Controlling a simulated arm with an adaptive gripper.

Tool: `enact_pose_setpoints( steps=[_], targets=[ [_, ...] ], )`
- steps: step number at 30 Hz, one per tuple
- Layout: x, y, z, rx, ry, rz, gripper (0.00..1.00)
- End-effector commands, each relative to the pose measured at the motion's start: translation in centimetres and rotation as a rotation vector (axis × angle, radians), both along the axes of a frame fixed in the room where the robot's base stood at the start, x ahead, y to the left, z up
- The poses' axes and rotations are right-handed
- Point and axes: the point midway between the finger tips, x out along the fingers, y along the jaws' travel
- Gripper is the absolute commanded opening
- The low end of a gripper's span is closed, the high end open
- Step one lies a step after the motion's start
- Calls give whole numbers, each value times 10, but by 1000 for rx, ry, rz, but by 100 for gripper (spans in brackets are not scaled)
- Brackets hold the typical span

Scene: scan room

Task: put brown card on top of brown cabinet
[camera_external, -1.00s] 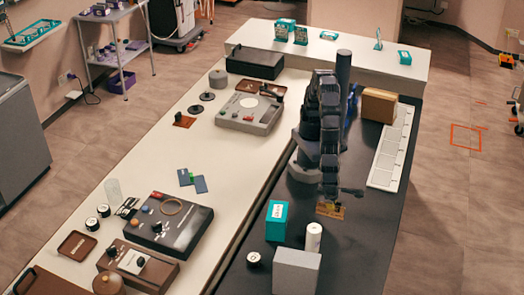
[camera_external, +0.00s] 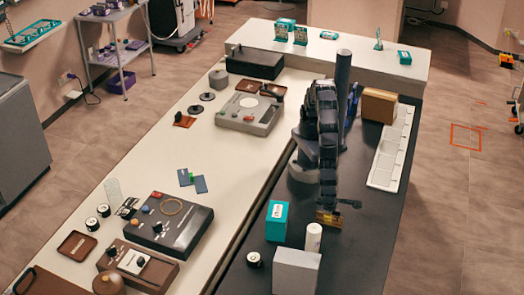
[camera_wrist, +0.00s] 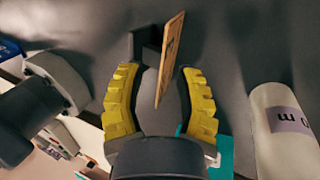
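The brown card (camera_wrist: 171,55) stands on edge, tilted in the wrist view, beside a small dark block (camera_wrist: 148,42). In the external view it is mostly hidden by my gripper (camera_external: 329,214). My gripper (camera_wrist: 160,70) is open, with its yellow ribbed fingers on either side of the card. Gaps show between the card and both fingers. A brown box-shaped cabinet (camera_external: 379,105) stands on the dark counter behind my arm, at the right in the external view.
A teal box (camera_external: 277,221), a white cylinder (camera_external: 313,237), a grey box (camera_external: 297,270) and a small black-and-white roll (camera_external: 254,259) stand near my gripper. A white sectioned tray (camera_external: 390,148) lies along the right edge. The dark counter (camera_external: 365,235) is clear right of the gripper.

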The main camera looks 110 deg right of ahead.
Motion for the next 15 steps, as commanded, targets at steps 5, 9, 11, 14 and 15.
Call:
enact_pose_setpoints(
  steps=[5, 9, 11, 14, 15],
  targets=[
    [6, 6, 14, 7, -3, -2, 34],
    [14, 13, 41, 10, -6, -1, 34],
    [17, 15, 54, 5, -3, -2, 34],
    [24, 20, 74, 7, -4, -1, 34],
    [26, 23, 81, 9, -5, -1, 34]
  ],
)
